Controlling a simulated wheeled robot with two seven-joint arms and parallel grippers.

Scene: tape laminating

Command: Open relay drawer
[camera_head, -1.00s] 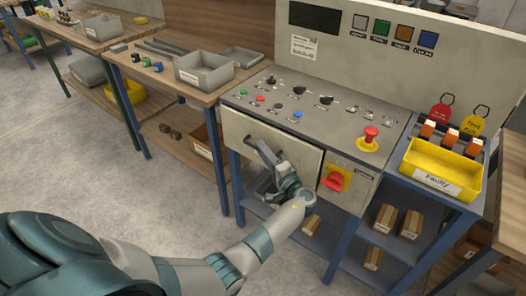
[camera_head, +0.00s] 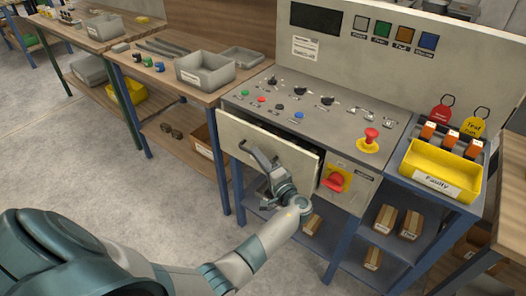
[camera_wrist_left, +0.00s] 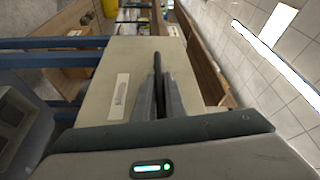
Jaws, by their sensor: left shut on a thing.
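The relay drawer (camera_head: 236,133) is the cream-fronted drawer under the control panel. It stands partly pulled out, with a dark gap showing along its top edge. My left gripper (camera_head: 258,153) is at the drawer front, shut on the drawer's handle. In the left wrist view the gripper fingers (camera_wrist_left: 157,95) close around the dark handle (camera_wrist_left: 157,62) in front of the cream drawer front (camera_wrist_left: 118,75), which has a white label. The handle is mostly hidden by the fingers in the head view. My right gripper is not in view.
The control panel (camera_head: 300,125) has knobs, buttons and a red emergency stop (camera_head: 369,140). A red and yellow switch (camera_head: 335,181) sits right of the drawer. A yellow bin (camera_head: 440,170) stands at the right. Boxes (camera_head: 385,217) lie on the shelf below. The floor at left is clear.

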